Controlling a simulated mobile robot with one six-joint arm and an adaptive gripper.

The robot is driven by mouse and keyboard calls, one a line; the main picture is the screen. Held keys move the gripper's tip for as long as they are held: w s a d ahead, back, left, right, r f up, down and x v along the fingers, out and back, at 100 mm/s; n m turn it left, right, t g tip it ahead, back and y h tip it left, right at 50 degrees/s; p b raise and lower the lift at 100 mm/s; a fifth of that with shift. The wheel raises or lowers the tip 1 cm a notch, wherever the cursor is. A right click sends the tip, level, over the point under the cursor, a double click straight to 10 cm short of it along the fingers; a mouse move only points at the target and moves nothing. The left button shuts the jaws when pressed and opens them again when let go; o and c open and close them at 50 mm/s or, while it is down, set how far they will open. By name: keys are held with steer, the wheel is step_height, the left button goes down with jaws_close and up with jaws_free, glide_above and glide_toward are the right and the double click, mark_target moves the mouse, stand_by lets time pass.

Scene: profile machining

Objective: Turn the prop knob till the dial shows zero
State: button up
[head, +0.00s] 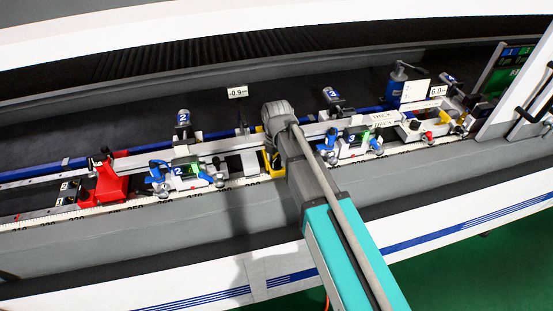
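My arm reaches in from the bottom right, and its grey wrist end is over the middle of the machine bed. My gripper's fingers do not show; they are hidden behind or below the wrist. A yellow part (275,168) shows just left of and below my wrist, partly covered by it. A small white readout tag (237,92) behind the rail seems to read -0.9. Another tag (437,90) at the right seems to read 6.0. I cannot tell which part is the prop knob or which readout is its dial.
Clamp unit 2 (178,171) with blue handles and a red block (110,184) stand left of my arm. Clamp unit 3 (352,139) stands close on its right.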

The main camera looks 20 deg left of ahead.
jaws_close()
